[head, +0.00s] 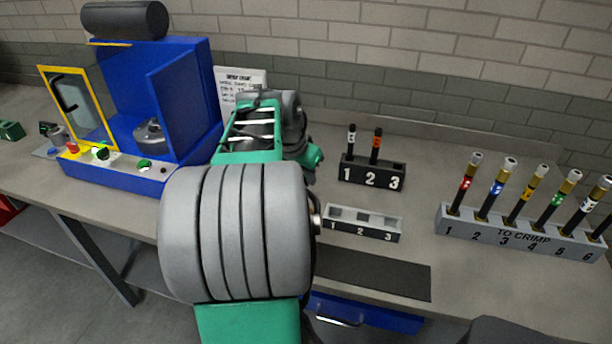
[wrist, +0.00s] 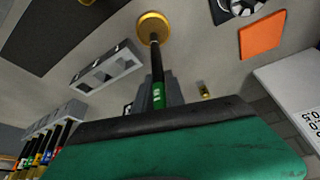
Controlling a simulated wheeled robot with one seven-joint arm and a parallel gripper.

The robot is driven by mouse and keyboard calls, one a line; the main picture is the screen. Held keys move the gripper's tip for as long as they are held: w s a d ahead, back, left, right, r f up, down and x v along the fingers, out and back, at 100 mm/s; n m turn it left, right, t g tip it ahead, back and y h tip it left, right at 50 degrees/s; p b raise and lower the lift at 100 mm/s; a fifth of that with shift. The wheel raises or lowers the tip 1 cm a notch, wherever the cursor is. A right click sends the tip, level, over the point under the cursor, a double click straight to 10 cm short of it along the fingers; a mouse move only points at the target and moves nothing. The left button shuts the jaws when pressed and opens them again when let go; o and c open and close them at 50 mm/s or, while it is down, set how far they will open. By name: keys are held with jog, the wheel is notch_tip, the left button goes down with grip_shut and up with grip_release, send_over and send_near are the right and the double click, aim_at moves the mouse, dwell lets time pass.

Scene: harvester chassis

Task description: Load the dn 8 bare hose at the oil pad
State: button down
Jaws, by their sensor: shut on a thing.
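In the wrist view a thin black hose (wrist: 157,68) with a green band is held between the grey fingers of my gripper (wrist: 155,97). Its far end meets a round gold disc (wrist: 153,27) on the bench in the picture. I cannot tell whether it touches the disc or is just above it. The disc may be the oil pad; no label shows. An orange square (wrist: 262,37) lies on the bench further right. In the head view my own arm hides the gripper, the held hose and the disc.
A black rack (head: 371,178) holds two hoses, with slot 3 empty. A pale numbered block (head: 362,223) stands before it. The TO CRIMP rack (head: 520,236) holds several hoses at right. A blue machine (head: 185,100) stands at left. A dark mat (head: 372,275) lies in front.

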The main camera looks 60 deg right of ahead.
jog(key=shift+r+p, duration=1.8)
jog(key=shift+r, duration=1.3)
jog(key=shift+w+f, duration=0.1)
